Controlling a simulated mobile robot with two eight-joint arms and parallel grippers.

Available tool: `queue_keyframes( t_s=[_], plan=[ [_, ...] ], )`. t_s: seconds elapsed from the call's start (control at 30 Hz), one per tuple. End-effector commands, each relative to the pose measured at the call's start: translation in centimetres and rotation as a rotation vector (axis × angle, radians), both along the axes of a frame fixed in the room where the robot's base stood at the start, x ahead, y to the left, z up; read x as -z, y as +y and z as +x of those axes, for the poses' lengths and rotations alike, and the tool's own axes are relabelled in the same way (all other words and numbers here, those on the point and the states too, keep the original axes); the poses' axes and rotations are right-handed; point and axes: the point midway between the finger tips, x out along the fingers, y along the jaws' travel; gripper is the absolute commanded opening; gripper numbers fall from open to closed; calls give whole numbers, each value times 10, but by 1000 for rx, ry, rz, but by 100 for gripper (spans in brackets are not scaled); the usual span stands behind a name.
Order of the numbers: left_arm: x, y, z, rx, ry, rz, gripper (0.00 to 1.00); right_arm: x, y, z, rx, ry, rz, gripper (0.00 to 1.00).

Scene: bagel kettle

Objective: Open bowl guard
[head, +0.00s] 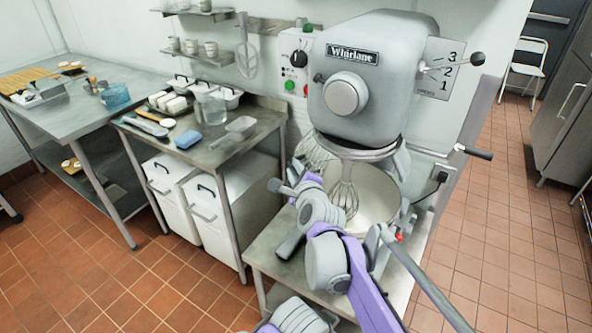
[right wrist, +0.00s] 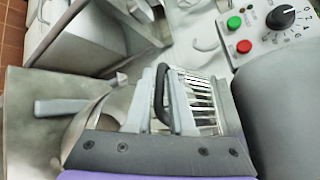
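The grey mixer (head: 372,85) stands on a steel table, with a whisk (head: 344,198) hanging in its metal bowl (head: 375,195). The wire bowl guard (head: 314,150) is at the left side of the bowl; the front of the whisk shows without bars before it. In the right wrist view the guard's bars (right wrist: 202,103) are just right of the fingers. My right gripper (right wrist: 162,95) has its two grey fingers close around a black curved handle (right wrist: 160,88) beside the bars, and seems shut on it. My arm hides part of the bowl. My left gripper is not in view.
The mixer's control panel (head: 296,62) has green and red buttons and a dial. A lever with a black grip (head: 474,152) sticks out right. A steel table (head: 205,150) with tubs stands left, over white bins (head: 172,195).

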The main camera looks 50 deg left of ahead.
Motion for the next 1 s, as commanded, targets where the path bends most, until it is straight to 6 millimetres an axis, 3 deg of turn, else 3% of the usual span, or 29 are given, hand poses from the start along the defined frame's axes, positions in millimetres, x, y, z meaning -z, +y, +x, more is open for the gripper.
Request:
queue_keyframes(
  t_s=[0.03,0.1,0.47,1.0],
  plan=[
    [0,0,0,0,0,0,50,0,0,0,0,0,0,32],
    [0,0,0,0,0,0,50,0,0,0,1,1,0,44],
    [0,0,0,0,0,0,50,0,-5,0,4,1,1,44],
    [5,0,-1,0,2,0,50,-20,-77,-44,2,1,0,44]
  ],
)
